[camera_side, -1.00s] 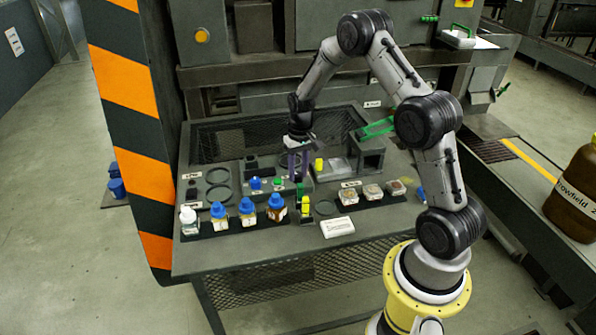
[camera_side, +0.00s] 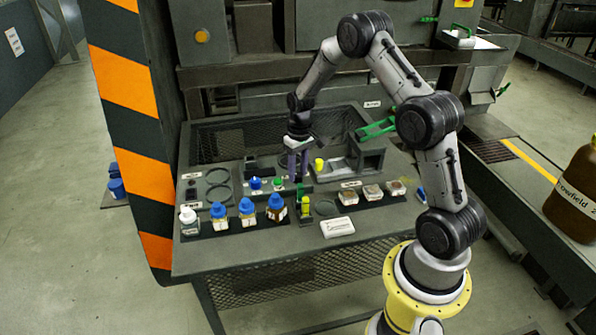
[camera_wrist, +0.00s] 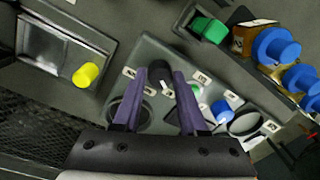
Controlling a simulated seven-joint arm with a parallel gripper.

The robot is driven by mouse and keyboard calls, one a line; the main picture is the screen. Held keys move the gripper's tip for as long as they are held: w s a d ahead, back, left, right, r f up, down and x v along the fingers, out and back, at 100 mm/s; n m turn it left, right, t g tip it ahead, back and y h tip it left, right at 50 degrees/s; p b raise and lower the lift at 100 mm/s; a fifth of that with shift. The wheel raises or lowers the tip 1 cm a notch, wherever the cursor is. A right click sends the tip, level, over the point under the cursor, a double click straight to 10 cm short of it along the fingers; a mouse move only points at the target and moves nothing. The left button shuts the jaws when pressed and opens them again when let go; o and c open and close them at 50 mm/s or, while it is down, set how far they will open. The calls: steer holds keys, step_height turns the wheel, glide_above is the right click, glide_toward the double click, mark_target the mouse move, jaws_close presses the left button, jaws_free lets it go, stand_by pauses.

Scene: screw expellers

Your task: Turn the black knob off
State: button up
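The black knob (camera_wrist: 159,78) stands on a grey panel (camera_wrist: 150,52) in the wrist view, with a white pointer mark at its lower edge. My gripper (camera_wrist: 160,74) is open, its two purple fingers on either side of the knob. I cannot tell whether they touch it. In the side view my gripper (camera_side: 298,178) points down at the panel and the knob is mostly hidden by the fingers. A green knob (camera_wrist: 196,90) and a blue knob (camera_wrist: 221,109) sit in the same row, just right of the right finger.
Blue-capped bottles (camera_side: 246,210) stand along the table's front. A green-topped item (camera_wrist: 208,29) is near the panel. A grey block with a green handle (camera_side: 376,129) stands right of my gripper.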

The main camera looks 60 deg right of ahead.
mark_target(298, 174)
steer(key=o, duration=0.3)
steer(key=r, duration=1.4)
steer(key=shift+s+d, duration=0.1)
steer(key=shift+d, duration=0.2)
steer(key=shift+f, duration=0.1)
steer(key=s+a+r+n+t+h, duration=0.1)
steer(key=s+a+r+t, duration=0.15)
steer(key=a+r, duration=0.5)
steer(key=s+a+r+n+t, duration=0.1)
steer(key=s+a+r+n, duration=0.1)
steer(key=s+a+r, duration=0.5)
steer(key=s+a+r+n+t, duration=0.1)
steer(key=s+a+r, duration=0.1)
steer(key=s, duration=0.3)
steer(key=s+a+r+t, duration=0.1)
steer(key=s+a, duration=0.2)
steer(key=s, duration=0.1)
steer(key=s+f, duration=0.5)
steer(key=s, duration=0.1)
steer(key=shift+s+a+f, duration=0.2)
steer(key=shift+s+f, duration=0.2)
